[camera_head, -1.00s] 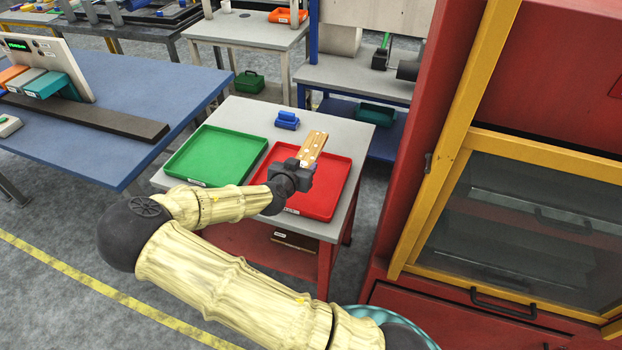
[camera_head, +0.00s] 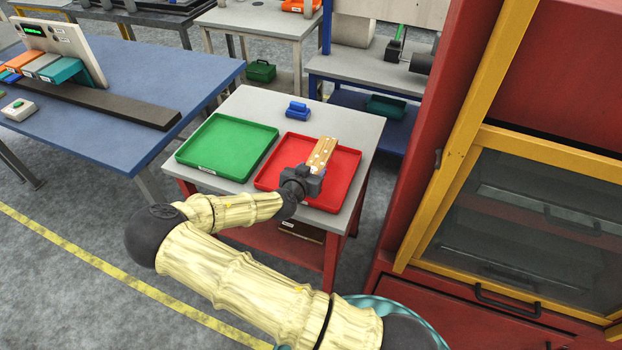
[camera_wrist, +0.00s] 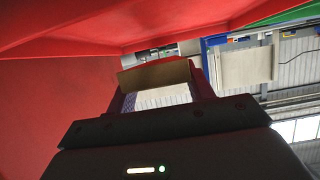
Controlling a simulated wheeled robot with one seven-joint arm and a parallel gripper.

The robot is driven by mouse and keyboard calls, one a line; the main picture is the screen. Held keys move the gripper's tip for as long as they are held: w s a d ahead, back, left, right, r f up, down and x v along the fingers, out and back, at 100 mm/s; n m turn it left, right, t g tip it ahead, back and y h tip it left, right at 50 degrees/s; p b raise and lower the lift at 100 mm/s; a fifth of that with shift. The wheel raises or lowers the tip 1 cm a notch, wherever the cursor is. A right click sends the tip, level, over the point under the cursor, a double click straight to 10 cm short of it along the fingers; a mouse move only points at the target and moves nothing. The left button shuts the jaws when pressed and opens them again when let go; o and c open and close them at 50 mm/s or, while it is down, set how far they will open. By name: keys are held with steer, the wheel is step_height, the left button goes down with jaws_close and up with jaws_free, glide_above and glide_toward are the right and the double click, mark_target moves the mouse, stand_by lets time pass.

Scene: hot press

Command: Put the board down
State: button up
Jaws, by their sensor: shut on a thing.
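The board (camera_head: 322,153), flat and tan with pale marks, is held at the tip of my gripper (camera_head: 308,178). In the head view it is over the red tray (camera_head: 344,168), near its middle. My gripper is shut on the board's near end. In the wrist view the board (camera_wrist: 158,76) juts out ahead of the gripper, and the red tray (camera_wrist: 60,90) fills the left and top. I cannot tell whether the board touches the tray floor.
An empty green tray (camera_head: 228,146) lies left of the red one on the grey table (camera_head: 255,103). A small blue object (camera_head: 297,110) sits behind the trays. A red press with a yellow frame (camera_head: 455,180) stands close on the right. A blue bench (camera_head: 120,130) is at the left.

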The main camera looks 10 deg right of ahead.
steer(key=shift+f+p, duration=0.3)
steer(key=shift+f, duration=1.8)
steer(key=shift+f+b, duration=0.6)
steer(key=shift+b, duration=0.1)
steer(key=o, duration=1)
steer(key=shift+r, duration=0.1)
